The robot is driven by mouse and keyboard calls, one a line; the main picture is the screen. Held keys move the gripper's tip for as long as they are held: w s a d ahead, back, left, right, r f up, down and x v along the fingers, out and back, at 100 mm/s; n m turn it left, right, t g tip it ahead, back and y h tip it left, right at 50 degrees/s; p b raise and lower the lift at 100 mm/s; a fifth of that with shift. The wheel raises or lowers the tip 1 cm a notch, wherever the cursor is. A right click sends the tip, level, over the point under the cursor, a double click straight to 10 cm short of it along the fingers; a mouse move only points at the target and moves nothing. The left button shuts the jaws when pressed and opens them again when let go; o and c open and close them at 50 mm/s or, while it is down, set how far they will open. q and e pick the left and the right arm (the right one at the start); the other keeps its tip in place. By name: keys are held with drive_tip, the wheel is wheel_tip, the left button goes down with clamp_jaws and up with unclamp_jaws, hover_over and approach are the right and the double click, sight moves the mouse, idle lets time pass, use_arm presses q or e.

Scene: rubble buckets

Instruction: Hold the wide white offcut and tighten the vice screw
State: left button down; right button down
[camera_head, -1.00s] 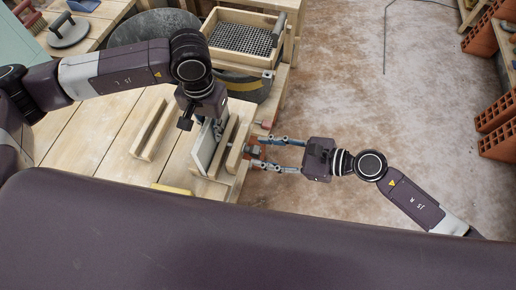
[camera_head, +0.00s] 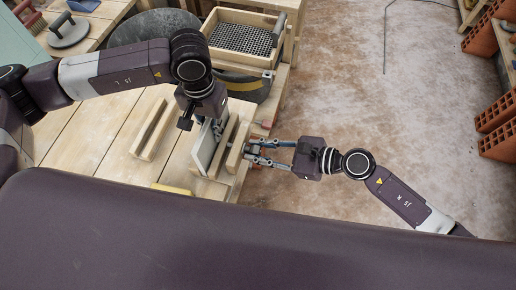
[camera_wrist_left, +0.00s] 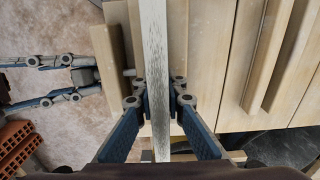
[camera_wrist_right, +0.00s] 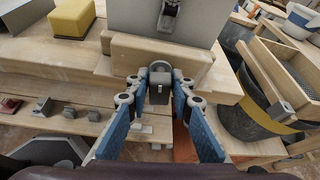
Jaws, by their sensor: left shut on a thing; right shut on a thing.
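The wide white offcut (camera_head: 204,150) stands on edge at the front end of the bench, beside the wooden vice jaw (camera_head: 232,148). My left gripper (camera_head: 217,132) is above it, its fingers shut on the offcut from both sides; the left wrist view shows the offcut's edge (camera_wrist_left: 154,60) between the fingers. My right gripper (camera_head: 254,152) comes in from the floor side, outside the vice jaw. In the right wrist view its fingertips are shut on the dark vice screw head (camera_wrist_right: 160,84), in front of the jaw (camera_wrist_right: 150,58). The screw's shaft is mostly hidden.
A yellow block (camera_wrist_right: 72,17) lies on the bench near the vice. A framed sieve (camera_head: 243,38) sits over a dark round bucket (camera_head: 243,86) behind it. A wooden strip (camera_head: 152,130) lies left of the offcut. Bricks (camera_head: 497,105) are stacked far right; open floor lies between.

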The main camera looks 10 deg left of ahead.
drive_tip(key=m+g, duration=0.2)
drive_tip(key=m, duration=0.1)
drive_tip(key=shift+w+m, duration=0.3)
drive_tip(key=shift+w, duration=0.1)
drive_tip(key=m+g, duration=0.1)
drive_tip(key=m+g+y, duration=0.1)
drive_tip(key=m, duration=0.1)
drive_tip(key=m+g, duration=0.1)
drive_tip(key=shift+w+d+f, duration=0.1)
drive_tip(key=shift+w+f, duration=0.15)
drive_tip(key=m+g+y, duration=0.1)
drive_tip(key=m, duration=0.2)
drive_tip(key=shift+w+f, duration=0.1)
drive_tip(key=shift+f, duration=0.05)
drive_tip(key=shift+f+m+g+y, duration=0.15)
drive_tip(key=shift+m+g+y, duration=0.3)
drive_tip(key=shift+m, duration=0.55)
drive_tip(key=shift+f+m+g+y, duration=0.1)
drive_tip(key=shift+m+g+y, duration=0.15)
drive_tip(key=shift+m+y, duration=0.55)
drive_tip(key=shift+m+h, duration=0.25)
drive_tip(key=shift+m, duration=0.05)
drive_tip(key=c, duration=1.8)
unclamp_jaws()
drive_tip(key=shift+o, duration=0.2)
